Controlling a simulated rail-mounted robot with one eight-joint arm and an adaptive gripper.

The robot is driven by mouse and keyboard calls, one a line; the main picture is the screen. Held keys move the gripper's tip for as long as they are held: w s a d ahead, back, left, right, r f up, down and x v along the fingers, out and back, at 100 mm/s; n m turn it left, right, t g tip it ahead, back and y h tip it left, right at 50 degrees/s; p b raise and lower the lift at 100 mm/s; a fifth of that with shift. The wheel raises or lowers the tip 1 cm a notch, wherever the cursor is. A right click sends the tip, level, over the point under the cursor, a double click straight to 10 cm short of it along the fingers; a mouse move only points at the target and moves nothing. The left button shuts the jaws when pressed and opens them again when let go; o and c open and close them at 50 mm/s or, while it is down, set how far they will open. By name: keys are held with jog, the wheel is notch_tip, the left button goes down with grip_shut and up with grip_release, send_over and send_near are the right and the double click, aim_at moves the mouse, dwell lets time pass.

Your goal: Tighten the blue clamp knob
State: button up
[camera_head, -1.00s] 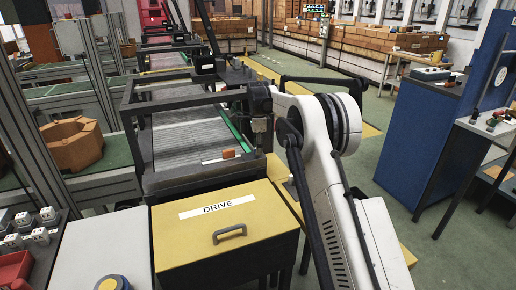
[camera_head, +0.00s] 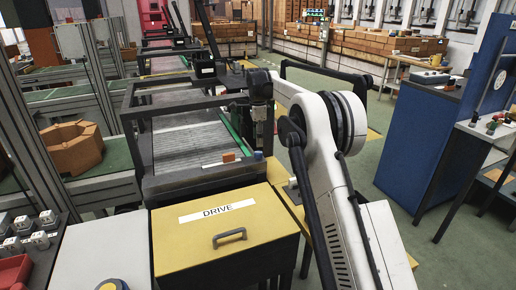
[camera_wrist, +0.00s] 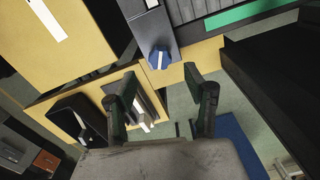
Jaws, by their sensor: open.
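The blue clamp knob (camera_wrist: 160,58) has a white stripe across its top and sits on a grey part at the edge of the yellow frame in the wrist view. In the head view a small blue spot that appears to be the knob (camera_head: 258,155) shows just below my gripper, at the conveyor's near right corner. My gripper (camera_wrist: 158,80) is open and empty. Its two dark fingers are apart, with the knob showing beyond the gap between their tips. The contact area is not hidden, and the fingers appear clear of the knob.
The yellow DRIVE box (camera_head: 226,232) with a handle stands in front of the conveyor (camera_head: 192,142). An orange block (camera_head: 229,157) lies on the conveyor's near end. A blue panel (camera_head: 425,140) stands at the right. Green floor is free between it and the arm.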

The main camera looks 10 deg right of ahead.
aim_at(258, 152)
notch_tip(258, 152, up, 6)
jog(key=shift+f, duration=0.1)
dwell(0.4)
jog(key=s+r+n+t, duration=0.2)
jog(key=s+r+n, duration=0.4)
jog(key=s, duration=0.6)
jog(key=s+r+n+t, duration=0.25)
jog(key=s+r, duration=0.55)
jog(key=s, duration=0.5)
jog(key=s+f+n+t, duration=0.1)
jog(key=s+f+n, duration=0.4)
jog(key=s, duration=0.9)
jog(key=s+f+n+t, duration=0.1)
jog(key=s+f+n, duration=0.4)
jog(key=s, duration=1)
notch_tip(258, 152, down, 3)
jog(key=shift+f+t, duration=0.2)
jog(key=shift+t, duration=0.15)
